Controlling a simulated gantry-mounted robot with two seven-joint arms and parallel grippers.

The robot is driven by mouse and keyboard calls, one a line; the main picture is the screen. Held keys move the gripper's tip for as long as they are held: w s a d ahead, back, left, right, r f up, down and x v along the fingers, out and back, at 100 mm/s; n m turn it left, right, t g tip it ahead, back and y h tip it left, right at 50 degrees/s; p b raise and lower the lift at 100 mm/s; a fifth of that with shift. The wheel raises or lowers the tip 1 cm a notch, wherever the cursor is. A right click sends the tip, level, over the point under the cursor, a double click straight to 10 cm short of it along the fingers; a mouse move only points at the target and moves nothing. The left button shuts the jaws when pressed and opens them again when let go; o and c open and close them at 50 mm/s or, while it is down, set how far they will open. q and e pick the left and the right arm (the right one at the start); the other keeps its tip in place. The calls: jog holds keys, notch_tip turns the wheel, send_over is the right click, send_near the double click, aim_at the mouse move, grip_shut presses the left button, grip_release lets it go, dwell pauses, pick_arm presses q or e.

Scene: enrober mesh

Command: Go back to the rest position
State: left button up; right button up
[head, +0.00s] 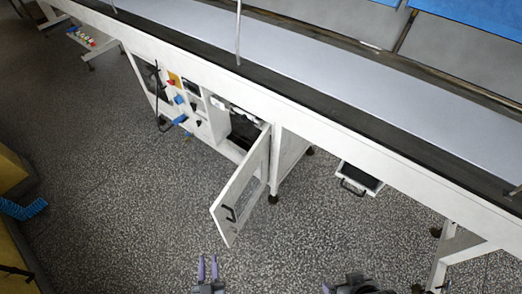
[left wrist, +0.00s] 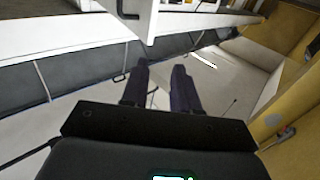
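My left gripper (head: 208,262) shows at the bottom of the head view, its two purple fingers pointing up and apart. In the left wrist view its two dark fingers (left wrist: 160,84) are spread with nothing between them. My right gripper (head: 340,286) shows only in part at the bottom edge, right of the left one; how far its fingers are apart is unclear. Both grippers are over the speckled floor, apart from the machine.
A white cabinet door (head: 241,187) with a black handle stands open below the long machine (head: 330,118), a little above my left gripper in the picture. A small drawer (head: 360,180) juts out to the right. Speckled floor (head: 120,210) is clear at left.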

pick_arm(q)
jog(key=w+a+r+m+g+h, duration=0.1)
jog(key=w+a+r+g, duration=0.15)
jog(key=r, duration=0.25)
jog(key=w+a+r+m+g+h, duration=0.1)
jog(key=w+a+r+g+h, duration=0.1)
jog(key=r+g, duration=0.15)
jog(key=s+r+m+g+p, duration=0.2)
jog(key=s+r+g, duration=0.1)
jog(key=s+g, duration=0.75)
notch_tip(320, 180, up, 36)
jog(key=s+t+p, duration=0.2)
jog(key=p, duration=3.5)
pick_arm(e)
notch_tip(320, 180, up, 39)
jog(key=s, duration=0.2)
pick_arm(q)
notch_tip(320, 180, down, 75)
jog(key=b, duration=7.5)
jog(key=shift+w+a, duration=0.15)
jog(key=shift+w, duration=0.1)
pick_arm(e)
notch_tip(320, 180, down, 76)
jog(key=shift+w+d+r, duration=0.15)
jog(key=shift+d+r, duration=0.05)
pick_arm(q)
jog(key=shift+r, duration=0.2)
pick_arm(e)
jog(key=shift+r, duration=0.1)
